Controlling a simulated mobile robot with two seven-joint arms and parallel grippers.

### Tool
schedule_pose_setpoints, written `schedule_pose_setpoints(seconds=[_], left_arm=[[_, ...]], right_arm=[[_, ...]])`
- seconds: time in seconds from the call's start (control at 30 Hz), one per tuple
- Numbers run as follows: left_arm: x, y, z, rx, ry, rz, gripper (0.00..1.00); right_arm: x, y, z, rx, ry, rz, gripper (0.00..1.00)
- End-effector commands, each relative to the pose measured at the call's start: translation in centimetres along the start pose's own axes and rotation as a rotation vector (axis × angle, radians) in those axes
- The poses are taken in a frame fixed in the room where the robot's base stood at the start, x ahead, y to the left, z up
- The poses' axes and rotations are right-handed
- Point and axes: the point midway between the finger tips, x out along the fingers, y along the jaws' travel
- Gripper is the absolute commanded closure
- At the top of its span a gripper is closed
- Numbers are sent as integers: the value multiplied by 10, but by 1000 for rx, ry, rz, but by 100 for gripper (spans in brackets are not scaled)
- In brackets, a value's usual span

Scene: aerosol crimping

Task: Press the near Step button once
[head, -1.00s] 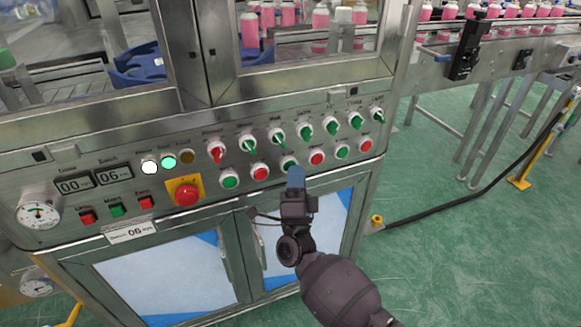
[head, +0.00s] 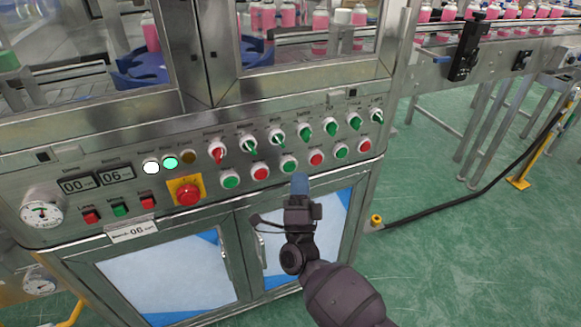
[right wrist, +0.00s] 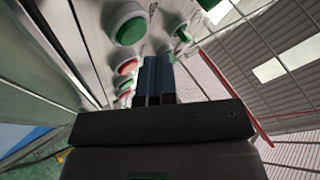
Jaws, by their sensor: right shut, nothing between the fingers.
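The control panel has a lower row of round green and red push buttons; their labels are too small to read, so I cannot tell which is Step. A green button (head: 289,164) sits just above and left of my right gripper (head: 300,182). A red button (head: 316,158) is just above and right of it. My right gripper is shut and empty, its blue fingertips in front of the panel with the green button uncovered. In the right wrist view, the shut fingers (right wrist: 157,80) show below a large green button (right wrist: 128,24), apart from it. My left gripper is out of view.
Selector switches (head: 277,137) line the row above. A red emergency stop (head: 187,193) on a yellow plate is at left, near the counter displays (head: 116,173). Cabinet doors (head: 165,272) with handles lie below. A conveyor with pink bottles (head: 486,12) is at right.

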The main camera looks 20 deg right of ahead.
Motion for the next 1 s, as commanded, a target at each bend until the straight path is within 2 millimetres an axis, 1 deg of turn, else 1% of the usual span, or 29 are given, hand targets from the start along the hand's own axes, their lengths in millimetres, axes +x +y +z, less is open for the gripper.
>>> schedule_pose_setpoints(seconds=[0.1, 0.5, 0.67, 1.0], left_arm=[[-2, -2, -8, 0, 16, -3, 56], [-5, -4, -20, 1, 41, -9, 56], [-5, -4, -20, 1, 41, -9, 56], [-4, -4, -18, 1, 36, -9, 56]], right_arm=[[-5, -8, -6, 1, 2, -3, 100], [-26, -22, -21, 0, 2, -2, 100], [-30, -23, -22, 0, 1, -1, 100], [-30, -22, -22, 0, 1, -1, 100]])
